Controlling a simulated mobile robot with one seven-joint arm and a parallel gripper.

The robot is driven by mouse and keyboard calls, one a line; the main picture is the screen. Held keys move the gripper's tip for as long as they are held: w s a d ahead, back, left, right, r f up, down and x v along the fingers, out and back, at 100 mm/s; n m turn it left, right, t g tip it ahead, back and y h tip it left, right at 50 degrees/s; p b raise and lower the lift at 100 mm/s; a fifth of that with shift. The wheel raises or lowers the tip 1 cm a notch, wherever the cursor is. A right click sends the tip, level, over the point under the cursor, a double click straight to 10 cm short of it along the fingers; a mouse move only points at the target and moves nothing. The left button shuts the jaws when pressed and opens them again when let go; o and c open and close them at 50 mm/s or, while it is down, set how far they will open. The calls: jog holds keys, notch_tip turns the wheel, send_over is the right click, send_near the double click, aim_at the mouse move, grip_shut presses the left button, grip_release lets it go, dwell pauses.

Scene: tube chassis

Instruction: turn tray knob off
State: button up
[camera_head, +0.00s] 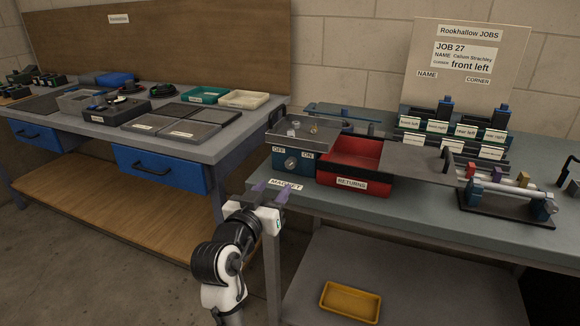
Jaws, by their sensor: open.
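The knob (291,163) is a small round dial on the blue front of a box near the left end of the right-hand bench. OFF and ON labels sit above it at left and right. Its pointer is too small to read. A grey metal tray (300,128) with a few small parts lies on top of the box. A MAGNET label (286,185) is on the bench edge below the knob. My gripper (271,190) is open and empty, in front of the bench edge, lower left of the knob and apart from it.
A red RETURNS bin (352,165) stands right of the knob box. Farther right are a grey plate (418,160), labelled holders and a tube fixture (508,198). A second bench (180,149) with blue drawers is at left. A yellow tray (350,301) lies on the lower shelf.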

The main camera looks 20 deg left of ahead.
aim_at(289, 167)
jog(key=w+p, duration=0.1)
jog(key=w, duration=0.8)
jog(key=shift+w+d, duration=0.15)
jog(key=shift+w, duration=0.15)
jog(key=shift+c, duration=0.4)
jog(key=c, duration=0.9)
